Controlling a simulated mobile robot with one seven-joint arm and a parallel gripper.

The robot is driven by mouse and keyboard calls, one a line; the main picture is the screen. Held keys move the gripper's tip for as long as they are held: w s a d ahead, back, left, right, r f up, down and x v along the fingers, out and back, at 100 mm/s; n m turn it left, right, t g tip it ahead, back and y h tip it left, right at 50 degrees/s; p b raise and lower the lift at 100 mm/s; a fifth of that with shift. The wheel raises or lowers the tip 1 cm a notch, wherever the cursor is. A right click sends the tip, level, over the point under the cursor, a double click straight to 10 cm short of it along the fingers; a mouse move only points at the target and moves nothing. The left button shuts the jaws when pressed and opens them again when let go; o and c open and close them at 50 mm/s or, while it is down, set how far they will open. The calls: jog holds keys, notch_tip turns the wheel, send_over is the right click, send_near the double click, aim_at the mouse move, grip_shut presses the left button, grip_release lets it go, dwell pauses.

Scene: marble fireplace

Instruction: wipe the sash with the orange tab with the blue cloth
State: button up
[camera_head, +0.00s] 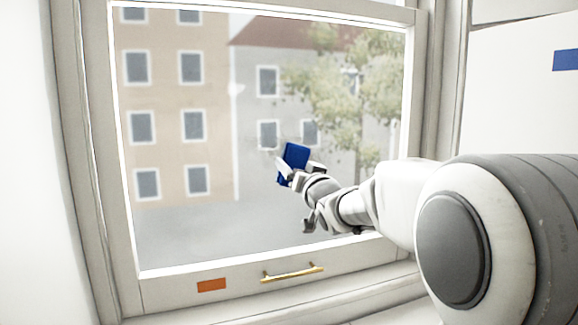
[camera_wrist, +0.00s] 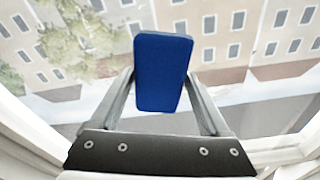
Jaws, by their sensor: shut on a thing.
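The sash (camera_head: 160,286) is a white window frame around a large glass pane, with an orange tab (camera_head: 211,286) on its bottom rail. Dull, smudged patches show on the glass. My gripper (camera_head: 294,172) is shut on the blue cloth (camera_head: 293,160), a folded block, in front of the middle of the pane. In the wrist view, the blue cloth (camera_wrist: 161,72) sits between the two fingers of my gripper (camera_wrist: 160,90), with the pane behind it. I cannot tell whether the cloth touches the glass.
A brass handle (camera_head: 292,272) sticks out from the bottom rail, right of the orange tab. A blue tab (camera_head: 566,60) is on a white surface at the far right. Buildings and a tree show through the glass. My arm covers the lower right of the window.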

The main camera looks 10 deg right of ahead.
aim_at(258, 166)
jog(key=shift+w+d+p, duration=0.3)
jog(key=shift+d+p, duration=0.45)
jog(key=shift+d, duration=0.75)
jog(key=shift+w+d+p, duration=0.3)
jog(key=shift+d+p, duration=0.4)
jog(key=shift+d, duration=0.8)
jog(key=shift+w+d+p, duration=0.3)
jog(key=shift+d+p, duration=0.45)
jog(key=shift+d, duration=0.75)
jog(key=shift+w, duration=0.1)
